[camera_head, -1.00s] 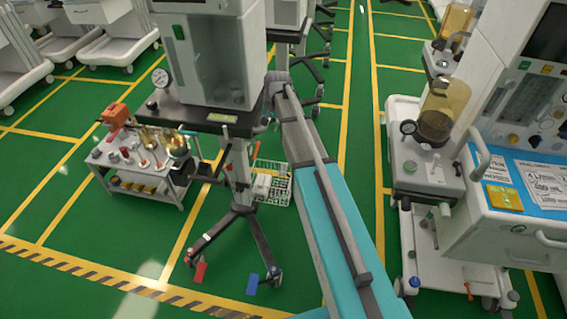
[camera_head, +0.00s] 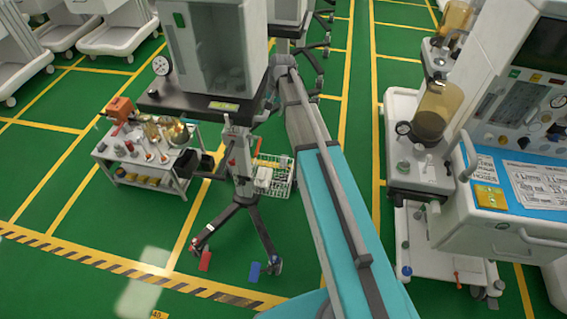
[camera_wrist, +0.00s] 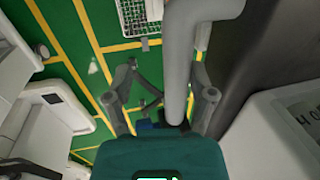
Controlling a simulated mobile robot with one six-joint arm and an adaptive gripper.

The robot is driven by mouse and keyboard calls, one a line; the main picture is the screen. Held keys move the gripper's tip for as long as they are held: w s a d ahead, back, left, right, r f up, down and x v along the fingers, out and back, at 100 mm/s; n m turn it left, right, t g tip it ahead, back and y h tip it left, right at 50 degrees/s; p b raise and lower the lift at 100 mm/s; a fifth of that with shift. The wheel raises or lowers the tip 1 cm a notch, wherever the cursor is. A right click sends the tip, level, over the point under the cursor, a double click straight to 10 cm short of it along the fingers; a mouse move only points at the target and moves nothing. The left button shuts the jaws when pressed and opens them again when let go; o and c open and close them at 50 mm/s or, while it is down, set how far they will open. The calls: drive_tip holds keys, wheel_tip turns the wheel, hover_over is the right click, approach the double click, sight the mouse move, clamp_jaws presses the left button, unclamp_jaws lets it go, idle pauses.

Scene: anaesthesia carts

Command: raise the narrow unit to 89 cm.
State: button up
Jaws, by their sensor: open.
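The narrow unit is a grey cabinet (camera_head: 207,50) on a black shelf (camera_head: 180,102) with a round gauge, carried by one column (camera_head: 240,165) on a dark wheeled base (camera_head: 238,205). A red pedal (camera_head: 205,261) and a blue pedal (camera_head: 255,272) sit low at the base. My arm reaches to the right side of the cabinet, where my gripper is mostly hidden in the head view. In the wrist view my gripper (camera_wrist: 163,106) is open, with a grey bar (camera_wrist: 182,60) running between its spread fingers. I cannot tell whether they touch it.
A low trolley (camera_head: 140,180) with bottles stands left. A wire basket (camera_head: 278,185) shows behind the column. A larger anaesthesia machine (camera_head: 515,240) stands right of my arm. Green floor (camera_head: 90,285) is clear at front left.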

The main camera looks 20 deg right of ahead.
wheel_tip(320, 180, up, 4)
drive_tip(key=s+d+p, duration=0.1)
drive_tip(key=d+p, duration=0.1)
drive_tip(key=s+a+f+n+h+b, duration=0.1)
drive_tip(key=s+a+f+n+b, duration=0.1)
drive_tip(key=s, duration=0.9)
drive_tip(key=s+a+f+n+g+h+b, duration=0.1)
drive_tip(key=s+a+f+n+b, duration=0.1)
drive_tip(key=s, duration=1)
drive_tip(key=shift+s+f+n+b, duration=0.15)
drive_tip(key=shift+f+n+b, duration=0.75)
drive_tip(key=shift+f, duration=0.65)
drive_tip(key=shift+a, duration=0.1)
drive_tip(key=w+d+r+m+y+p, duration=0.1)
drive_tip(key=w+r+m+p, duration=0.2)
drive_tip(key=w+r+p, duration=0.5)
drive_tip(key=w+d+r+m+t+y+p, duration=0.1)
drive_tip(key=w+d+r+m+p, duration=0.1)
drive_tip(key=w+r+p, duration=0.7)
drive_tip(key=w+r, duration=0.1)
drive_tip(key=w, duration=0.5)
drive_tip(key=shift+w+d+m+p, duration=0.25)
drive_tip(key=shift+w+m+p, duration=0.05)
drive_tip(key=shift+m, duration=0.1)
drive_tip(key=shift+f, duration=0.1)
